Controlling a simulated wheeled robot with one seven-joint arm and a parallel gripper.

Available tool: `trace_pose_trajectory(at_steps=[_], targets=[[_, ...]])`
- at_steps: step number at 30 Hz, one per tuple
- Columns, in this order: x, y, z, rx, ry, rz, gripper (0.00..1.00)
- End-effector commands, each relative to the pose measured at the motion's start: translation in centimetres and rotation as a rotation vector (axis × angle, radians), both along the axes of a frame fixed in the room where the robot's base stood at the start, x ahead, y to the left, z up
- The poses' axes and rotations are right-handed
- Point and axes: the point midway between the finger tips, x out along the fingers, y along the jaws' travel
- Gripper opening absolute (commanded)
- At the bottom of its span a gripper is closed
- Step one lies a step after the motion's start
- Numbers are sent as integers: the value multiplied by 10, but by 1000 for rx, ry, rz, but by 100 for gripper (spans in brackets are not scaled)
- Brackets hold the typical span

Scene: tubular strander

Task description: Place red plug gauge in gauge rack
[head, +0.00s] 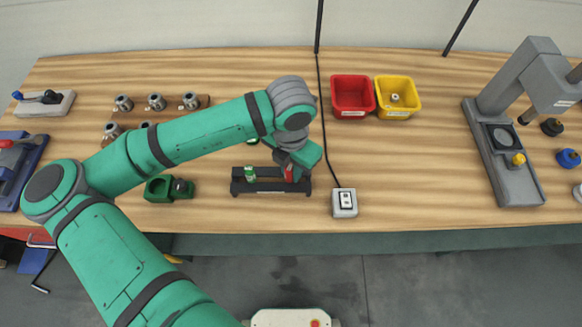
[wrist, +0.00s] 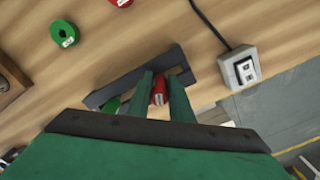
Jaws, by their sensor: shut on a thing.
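The gauge rack (head: 270,188) is a dark block near the table's front edge, left of the grey switch box; it also shows in the wrist view (wrist: 97,98). My gripper (wrist: 163,95) is shut on the red plug gauge (wrist: 158,90), which sits between its two green fingers at the right part of the rack. The red gauge also shows in the head view (head: 288,174). I cannot tell how deep it is in the rack. A green gauge (head: 250,174) stands in the rack's left part; in the wrist view my finger partly hides it.
A grey switch box (head: 344,203) with a cable stands right of the rack. Red (head: 352,97) and yellow (head: 398,97) bins stand behind. Green (wrist: 64,34) and red (wrist: 120,2) ring-shaped pieces lie beyond the rack.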

Motion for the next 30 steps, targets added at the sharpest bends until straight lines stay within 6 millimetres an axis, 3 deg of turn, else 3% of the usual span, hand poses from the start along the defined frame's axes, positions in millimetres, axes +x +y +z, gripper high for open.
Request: trace_pose_trajectory(at_steps=[3, 4, 6, 19, 30], targets=[[0, -1, -3, 0, 0, -2, 0], [0, -1, -3, 0, 0, -3, 24], [0, -1, -3, 0, 0, -3, 38], [0, 1, 6, -1, -1, 1, 38], [0, 0, 76, 0, -2, 1, 38]])
